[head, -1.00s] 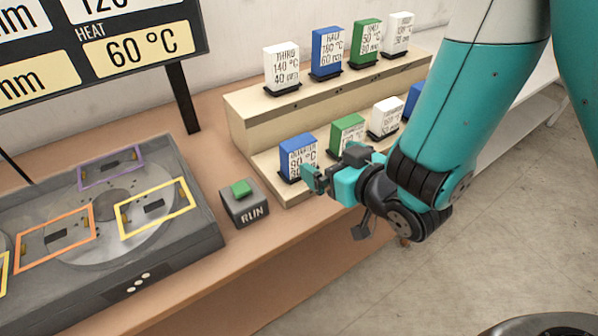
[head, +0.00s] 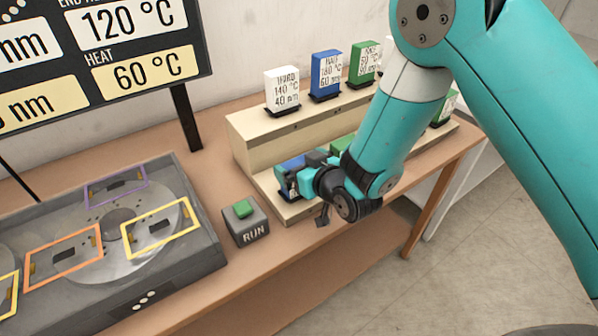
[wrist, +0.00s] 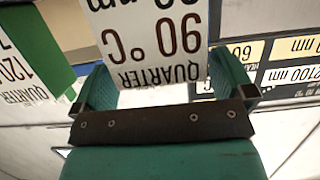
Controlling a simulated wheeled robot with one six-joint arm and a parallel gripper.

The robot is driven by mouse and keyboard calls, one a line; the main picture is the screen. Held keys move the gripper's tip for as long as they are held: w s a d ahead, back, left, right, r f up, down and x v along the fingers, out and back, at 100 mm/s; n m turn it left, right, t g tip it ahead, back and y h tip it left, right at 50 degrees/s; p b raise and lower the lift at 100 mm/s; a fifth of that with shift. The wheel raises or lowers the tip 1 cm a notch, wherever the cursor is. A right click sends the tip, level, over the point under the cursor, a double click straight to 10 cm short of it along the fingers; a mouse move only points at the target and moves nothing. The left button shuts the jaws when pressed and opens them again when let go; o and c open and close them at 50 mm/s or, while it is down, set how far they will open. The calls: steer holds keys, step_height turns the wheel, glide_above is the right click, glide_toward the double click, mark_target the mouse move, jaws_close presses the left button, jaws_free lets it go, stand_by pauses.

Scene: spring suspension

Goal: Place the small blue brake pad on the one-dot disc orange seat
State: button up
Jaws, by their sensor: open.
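The small blue brake pad (head: 290,163) stands on the lower step of the shelf at its left end, partly hidden by my gripper (head: 303,172). In the wrist view its white label (wrist: 150,40) reads QUARTER and 90 °C, upside down, between my two open fingers (wrist: 163,88). The fingers are on either side of the pad, and I cannot tell whether they touch it. An orange-framed seat (head: 99,257) lies on the left part of a grey disc (head: 117,210), whose housing bears three white dots (head: 145,299). Another disc is cut off at the left edge; no one-dot mark shows.
The RUN button box (head: 246,226) stands between the disc housing and the shelf (head: 250,127). White, blue and green pads stand on the upper step. A green pad is beside mine in the wrist view (wrist: 35,45). A sign (head: 115,45) stands behind the discs.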

steer(key=shift+w+a+f, duration=0.15)
steer(key=shift+w+a, duration=0.15)
steer(key=shift+w, duration=0.15)
steer(key=c, duration=1)
steer(key=shift+c, duration=0.2)
